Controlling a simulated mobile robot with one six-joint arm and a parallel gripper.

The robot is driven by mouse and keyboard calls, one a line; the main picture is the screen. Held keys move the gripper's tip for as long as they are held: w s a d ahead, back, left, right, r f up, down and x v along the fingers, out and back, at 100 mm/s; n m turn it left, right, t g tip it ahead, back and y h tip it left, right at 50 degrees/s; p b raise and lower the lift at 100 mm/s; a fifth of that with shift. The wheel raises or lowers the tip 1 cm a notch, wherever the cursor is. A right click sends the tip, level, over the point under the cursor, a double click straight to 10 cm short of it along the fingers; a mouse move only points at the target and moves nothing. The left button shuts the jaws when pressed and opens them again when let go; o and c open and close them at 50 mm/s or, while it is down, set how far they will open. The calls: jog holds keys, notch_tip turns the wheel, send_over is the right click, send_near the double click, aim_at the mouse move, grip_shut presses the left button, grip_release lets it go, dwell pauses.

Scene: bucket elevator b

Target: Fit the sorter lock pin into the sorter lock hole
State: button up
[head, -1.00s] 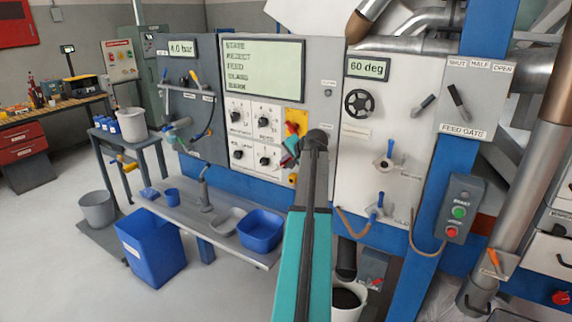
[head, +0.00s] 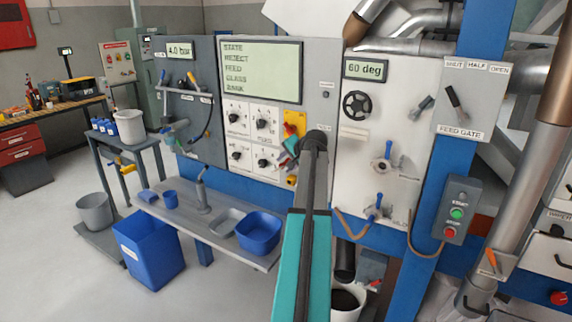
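My arm reaches up to the machine's front panel, and its dark wrist covers part of the panel. Only a small teal and dark part of my gripper (head: 288,158) shows, left of the wrist, in front of or close to a yellow plate (head: 294,123) with a red knob. The fingertips and anything between them are too hidden to make out. I cannot identify the sorter lock pin or its hole for certain. Blue-handled fittings sit on the white panel (head: 352,130), one at mid height (head: 386,163) and one lower down (head: 374,208).
A grey bench (head: 222,233) below the panel holds a blue tub (head: 259,232), a grey tray (head: 227,222) and a blue cup (head: 170,198). A blue bin (head: 148,250) stands on the floor. A blue post (head: 440,170) rises at the right. Floor is clear at front left.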

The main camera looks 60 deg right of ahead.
jog(key=b+v, duration=0.4)
jog(key=v, duration=1)
jog(key=shift+f, duration=0.1)
dwell(1.1)
